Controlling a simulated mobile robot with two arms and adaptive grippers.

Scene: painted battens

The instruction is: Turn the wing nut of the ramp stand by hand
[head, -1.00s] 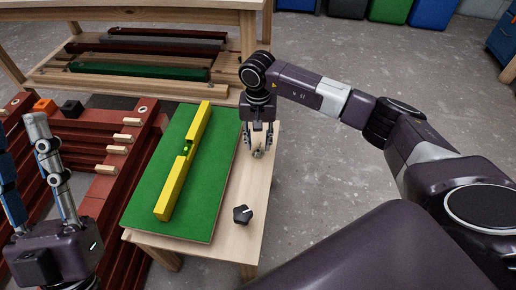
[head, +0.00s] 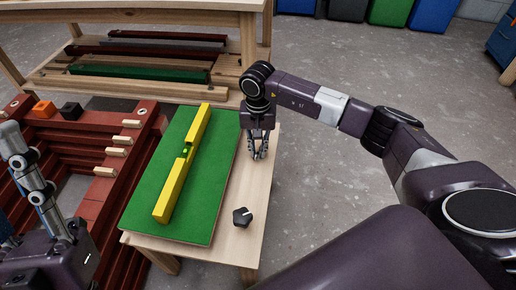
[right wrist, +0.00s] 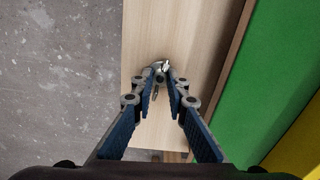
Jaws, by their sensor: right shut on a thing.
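The ramp stand is a light wooden table (head: 218,240) with a green board (head: 150,205) on top. A small metallic wing nut (right wrist: 161,65) is at the stand's bare wooden strip in the right wrist view. My right gripper (head: 257,155) points down over that strip, beyond the black knob. In the right wrist view the right gripper (right wrist: 160,72) has its fingertips closed together on the wing nut, which they partly hide. My left gripper (head: 28,165) is at the lower left of the head view, away from the stand and partly cut off.
A black knob (head: 242,217) sits on the wooden strip nearer me. Dark red battens (head: 75,170) are at the left. A bench (head: 165,14) with a lower shelf of battens stands behind. The floor at right is clear.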

